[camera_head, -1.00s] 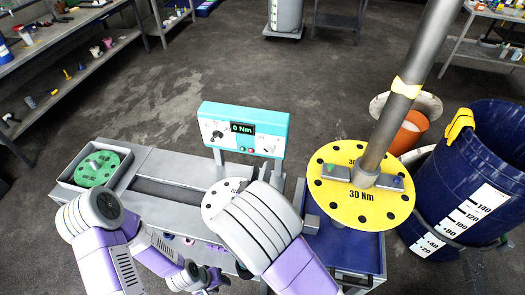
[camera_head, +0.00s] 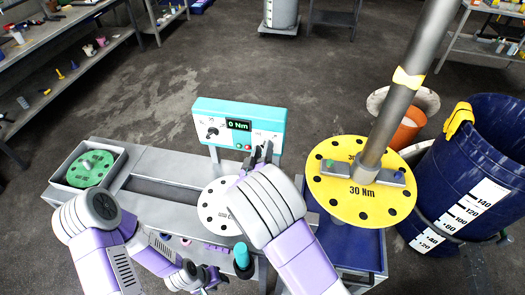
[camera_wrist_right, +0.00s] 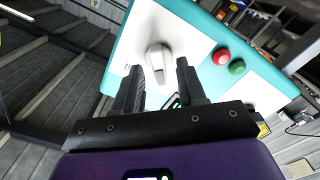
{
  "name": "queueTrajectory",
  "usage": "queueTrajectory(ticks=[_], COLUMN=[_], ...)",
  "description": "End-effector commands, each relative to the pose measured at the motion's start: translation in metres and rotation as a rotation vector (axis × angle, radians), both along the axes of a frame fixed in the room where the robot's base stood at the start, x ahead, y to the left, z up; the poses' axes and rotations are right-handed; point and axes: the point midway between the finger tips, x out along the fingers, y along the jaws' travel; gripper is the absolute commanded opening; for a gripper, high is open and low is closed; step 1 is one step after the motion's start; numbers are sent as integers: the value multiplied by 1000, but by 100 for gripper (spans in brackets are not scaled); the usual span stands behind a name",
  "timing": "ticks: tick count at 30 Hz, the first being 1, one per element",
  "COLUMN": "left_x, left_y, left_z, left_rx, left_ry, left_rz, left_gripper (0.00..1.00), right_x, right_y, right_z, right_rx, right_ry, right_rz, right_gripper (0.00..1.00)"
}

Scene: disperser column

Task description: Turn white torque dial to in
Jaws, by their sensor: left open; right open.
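The teal control box (camera_head: 240,109) stands at the back of the bench, and its display reads 0 Nm. The torque dial (camera_wrist_right: 158,62), a pale grey-white knob, sits on its white panel in the right wrist view, beside the red and green buttons. My right gripper (camera_wrist_right: 159,80) is open and empty, its fingers pointing at the panel with the dial between their tips in the picture. Contact cannot be told. In the head view the right gripper (camera_head: 262,156) partly covers the panel's right side. My left gripper (camera_head: 197,277) is low at the front, empty.
Another dial (camera_head: 212,133) is on the panel's left. A green disc (camera_head: 91,168) lies in a tray at left. A white holed disc (camera_head: 213,212) is partly behind my right arm. A yellow 30 Nm disc (camera_head: 345,205) with a thick pole and a blue barrel (camera_head: 480,150) stand right.

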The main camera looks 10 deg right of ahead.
Motion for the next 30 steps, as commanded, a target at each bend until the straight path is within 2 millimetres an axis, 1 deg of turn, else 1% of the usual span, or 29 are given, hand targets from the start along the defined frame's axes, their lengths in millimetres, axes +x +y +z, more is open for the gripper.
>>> queueTrajectory(ticks=[2, 9, 10, 20, 26, 30], left_x=[0, 0, 0, 0, 0, 0], left_y=[0, 0, 0, 0, 0, 0], left_z=[0, 0, 0, -2, -10, -19], left_rx=[0, 0, 0, 0, 0, 0], left_ry=[0, 0, 0, 0, 0, 0], left_rz=[0, 0, 0, 0, 0, 0], left_gripper=[40, 40, 40, 40, 40, 40], right_x=[0, 0, 0, -1, -1, -1], right_y=[0, 0, 0, 0, -1, -1], right_z=[0, 0, 0, 0, -1, -2], right_rx=[0, 0, 0, 21, 101, 197], right_ry=[0, 0, 0, -9, -42, -82], right_rz=[0, 0, 0, -1, -1, -1], right_gripper=[39, 2, 0, 0, 0, 0])
